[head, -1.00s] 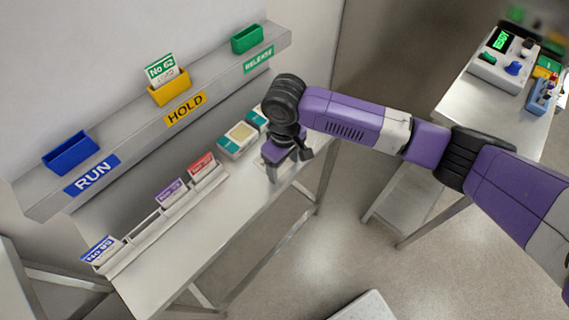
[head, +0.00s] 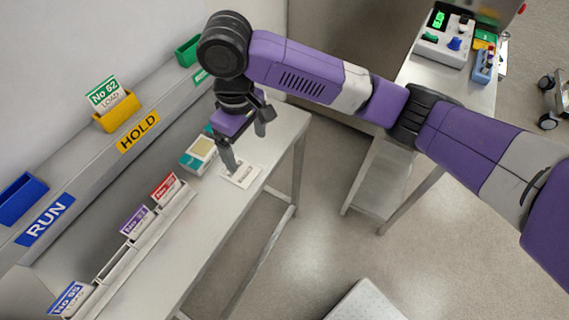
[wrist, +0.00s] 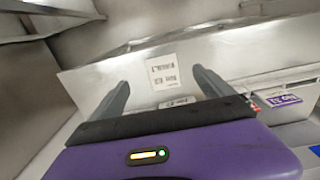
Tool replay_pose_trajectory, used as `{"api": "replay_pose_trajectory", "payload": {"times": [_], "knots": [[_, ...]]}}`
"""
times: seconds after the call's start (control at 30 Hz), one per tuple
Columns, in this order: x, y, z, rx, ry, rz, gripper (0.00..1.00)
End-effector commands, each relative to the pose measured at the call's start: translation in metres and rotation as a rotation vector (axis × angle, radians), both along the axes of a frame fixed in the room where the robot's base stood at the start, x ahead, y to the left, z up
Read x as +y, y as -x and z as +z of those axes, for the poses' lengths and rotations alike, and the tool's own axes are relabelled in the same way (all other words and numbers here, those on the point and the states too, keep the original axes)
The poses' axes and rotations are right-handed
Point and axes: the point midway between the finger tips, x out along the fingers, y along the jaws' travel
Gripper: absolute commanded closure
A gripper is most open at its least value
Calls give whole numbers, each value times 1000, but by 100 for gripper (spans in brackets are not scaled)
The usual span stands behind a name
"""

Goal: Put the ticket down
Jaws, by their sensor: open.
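My gripper (head: 248,152) is open above the right part of the bench, with its fingers pointing down. A white card (head: 243,178) with dark print lies flat on the bench just below the fingers. In the wrist view the printed card (wrist: 163,72) shows between the spread fingertips (wrist: 160,79), not clasped. A smaller pale printed piece (wrist: 178,102) shows nearer the palm. I cannot tell whether it is a separate ticket or part of the same card.
A slotted rack (head: 120,262) with blue, purple and red tickets runs along the bench. A teal and white box (head: 199,154) stands beside the card. The shelf above holds blue (head: 20,198), yellow (head: 117,111) and green (head: 187,51) holders; a green ticket (head: 103,93) sits in the yellow one.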

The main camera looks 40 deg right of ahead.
Motion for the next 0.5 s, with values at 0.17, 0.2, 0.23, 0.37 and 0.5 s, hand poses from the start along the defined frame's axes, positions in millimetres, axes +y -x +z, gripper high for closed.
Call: {"api": "replay_pose_trajectory", "payload": {"times": [0.17, 0.2, 0.23, 0.37, 0.5], "knots": [[0, 0, 1, -1, -1, 0, 9], [2, 0, 0, -3, -6, 2, 9], [6, -1, -1, -7, -16, 4, 9], [46, -4, -7, -57, -123, 25, 9], [124, -10, -10, -170, -345, 39, 9]]}}
